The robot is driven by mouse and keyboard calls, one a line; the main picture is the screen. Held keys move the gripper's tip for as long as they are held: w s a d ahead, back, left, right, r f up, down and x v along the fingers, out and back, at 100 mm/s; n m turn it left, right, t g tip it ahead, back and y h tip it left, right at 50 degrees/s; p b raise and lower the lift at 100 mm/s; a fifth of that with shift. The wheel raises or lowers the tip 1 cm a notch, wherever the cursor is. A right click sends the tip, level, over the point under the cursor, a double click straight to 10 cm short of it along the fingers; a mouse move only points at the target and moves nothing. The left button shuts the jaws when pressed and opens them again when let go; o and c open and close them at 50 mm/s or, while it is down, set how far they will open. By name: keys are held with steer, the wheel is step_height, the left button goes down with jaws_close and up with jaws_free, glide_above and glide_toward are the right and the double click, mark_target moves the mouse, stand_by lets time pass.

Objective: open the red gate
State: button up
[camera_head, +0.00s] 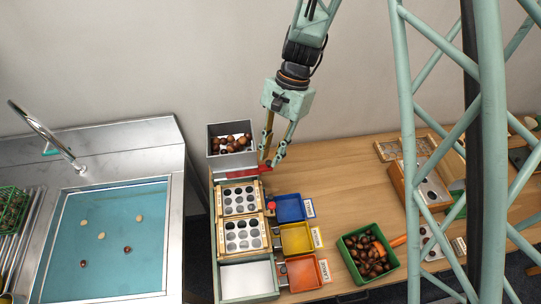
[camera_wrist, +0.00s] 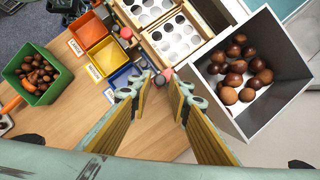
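The red gate (camera_head: 243,173) is a flat red bar below the front of the grey hopper (camera_head: 214,143), which holds brown chestnuts. In the wrist view the gate's red bar (camera_wrist: 182,63) runs beside the hopper (camera_wrist: 275,90) and ends in a round pinkish-red knob (camera_wrist: 164,75). My gripper (camera_head: 272,161) points down at the right end of the gate. In the wrist view its fingers (camera_wrist: 160,80) are apart, with the knob showing between and just beyond the tips. I cannot tell whether the fingers touch it.
Two perforated sorting trays (camera_head: 239,200) stand in front of the hopper. Blue (camera_head: 289,208), yellow (camera_head: 297,238) and orange (camera_head: 303,272) bins line their right side. A green crate of chestnuts (camera_head: 345,238) stands farther right. A sink (camera_head: 60,240) is at left. Bare tabletop (camera_head: 345,175) lies right of my gripper.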

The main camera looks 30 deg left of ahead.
steer(key=shift+s+f, duration=0.2)
steer(key=shift+f, duration=0.2)
steer(key=shift+c, duration=0.2)
jaws_close()
